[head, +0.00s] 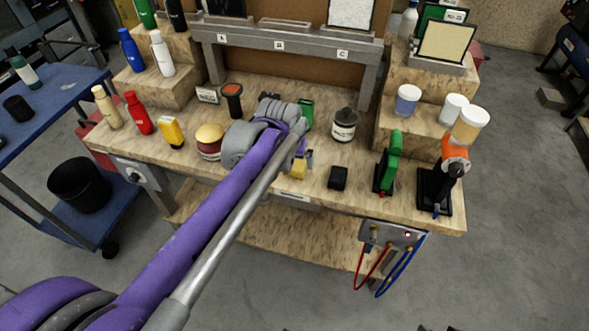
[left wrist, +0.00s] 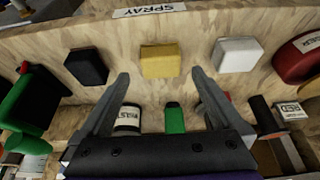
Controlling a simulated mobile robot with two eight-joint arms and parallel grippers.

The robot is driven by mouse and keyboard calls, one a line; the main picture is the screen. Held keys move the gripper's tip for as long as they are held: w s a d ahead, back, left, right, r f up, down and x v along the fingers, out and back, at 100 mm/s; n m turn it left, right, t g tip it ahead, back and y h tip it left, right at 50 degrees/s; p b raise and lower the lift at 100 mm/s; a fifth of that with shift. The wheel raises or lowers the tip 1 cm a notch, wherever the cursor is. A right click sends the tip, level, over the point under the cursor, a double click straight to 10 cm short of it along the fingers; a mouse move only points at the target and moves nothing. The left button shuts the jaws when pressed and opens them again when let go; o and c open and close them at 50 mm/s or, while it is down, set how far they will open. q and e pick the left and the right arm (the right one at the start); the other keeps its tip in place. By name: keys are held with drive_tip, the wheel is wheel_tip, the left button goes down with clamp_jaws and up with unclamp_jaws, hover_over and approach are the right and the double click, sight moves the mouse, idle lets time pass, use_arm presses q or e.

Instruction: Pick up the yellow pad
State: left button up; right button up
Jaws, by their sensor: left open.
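The yellow pad (left wrist: 160,61) lies on the wooden bench between a black pad (left wrist: 87,66) and a white pad (left wrist: 238,55). It also shows in the head view (head: 298,171), partly hidden by my left arm. My left gripper (left wrist: 160,76) is open and empty. In the left wrist view its two fingertips lie on either side of the yellow pad's near edge, with gaps to it. How far above the pad they are, I cannot tell. In the head view the gripper is mostly hidden by its own arm.
A label reading SPRAY (left wrist: 149,10) sits at the bench edge. The black pad (head: 338,178), a green tool (head: 389,163) and an orange tool (head: 452,160) stand further right.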

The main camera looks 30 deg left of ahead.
sight(295, 165)
use_arm(q)
drive_tip(key=x, duration=0.5)
drive_tip(key=shift+w+a+f+b, duration=0.25)
drive_tip(key=shift+w+b, duration=0.1)
drive_tip(key=shift+w, duration=0.1)
drive_tip(key=shift+d, duration=0.1)
drive_tip(key=c, duration=1.3)
wheel_tip(295, 165, up, 10)
drive_tip(key=shift+r+p, duration=0.1)
drive_tip(key=shift+p, duration=0.55)
